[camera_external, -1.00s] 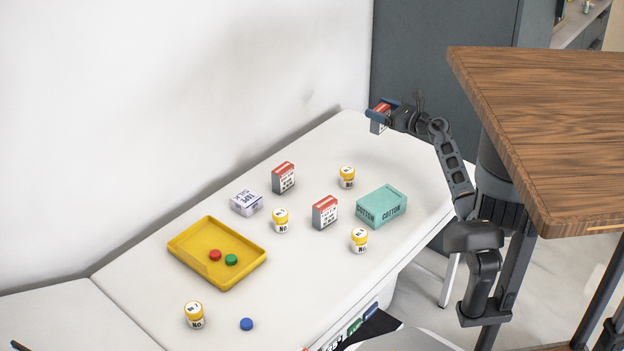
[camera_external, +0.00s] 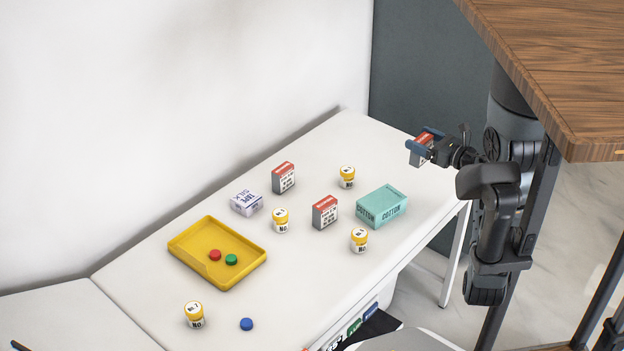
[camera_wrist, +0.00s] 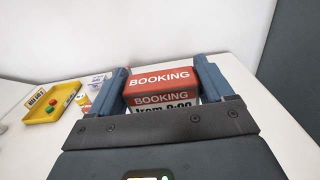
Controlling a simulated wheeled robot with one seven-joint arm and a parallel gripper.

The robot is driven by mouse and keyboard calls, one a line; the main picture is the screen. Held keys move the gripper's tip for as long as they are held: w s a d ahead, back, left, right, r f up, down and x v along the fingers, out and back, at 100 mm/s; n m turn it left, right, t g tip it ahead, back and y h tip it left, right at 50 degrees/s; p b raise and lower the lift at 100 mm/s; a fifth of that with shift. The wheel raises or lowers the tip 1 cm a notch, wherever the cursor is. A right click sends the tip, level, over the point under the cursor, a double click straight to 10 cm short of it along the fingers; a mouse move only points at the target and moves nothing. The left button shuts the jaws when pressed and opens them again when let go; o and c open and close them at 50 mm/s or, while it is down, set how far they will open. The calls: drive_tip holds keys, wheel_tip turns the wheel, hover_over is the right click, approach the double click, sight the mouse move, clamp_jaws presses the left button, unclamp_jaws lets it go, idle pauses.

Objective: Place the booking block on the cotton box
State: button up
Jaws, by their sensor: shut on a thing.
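My gripper (camera_external: 419,147) is shut on a booking block (camera_external: 424,148), held above the far right end of the table. The block has a red top and a white face with dark print. In the wrist view the block (camera_wrist: 160,85) sits between the two blue fingers, its "BOOKING" lettering showing. The teal cotton box (camera_external: 382,206) lies flat on the table, in front and to the left of my gripper, apart from it. Its top looks bare. The cotton box is not visible in the wrist view.
Two similar red-topped blocks (camera_external: 283,178) (camera_external: 325,212) stand on the white table. Several yellow-capped jars stand around, one (camera_external: 360,240) close to the cotton box. A yellow tray (camera_external: 183,253) and a white tape box (camera_external: 246,202) are further left. A wooden tabletop (camera_external: 560,70) rises at right.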

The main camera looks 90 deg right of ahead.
drive_tip(key=shift+w+a+f, duration=0.45)
drive_tip(key=shift+w+f, duration=1.35)
drive_tip(key=shift+w+a+f, duration=0.45)
drive_tip(key=shift+w+f, duration=1.3)
drive_tip(key=shift+w, duration=0.05)
drive_tip(key=shift+w+a+f, duration=0.45)
drive_tip(key=shift+w+f, duration=1.35)
drive_tip(key=shift+f, duration=0.2)
drive_tip(key=o, duration=1)
drive_tip(key=shift+r, duration=0.25)
drive_tip(key=b+v, duration=0.2)
drive_tip(key=v, duration=1)
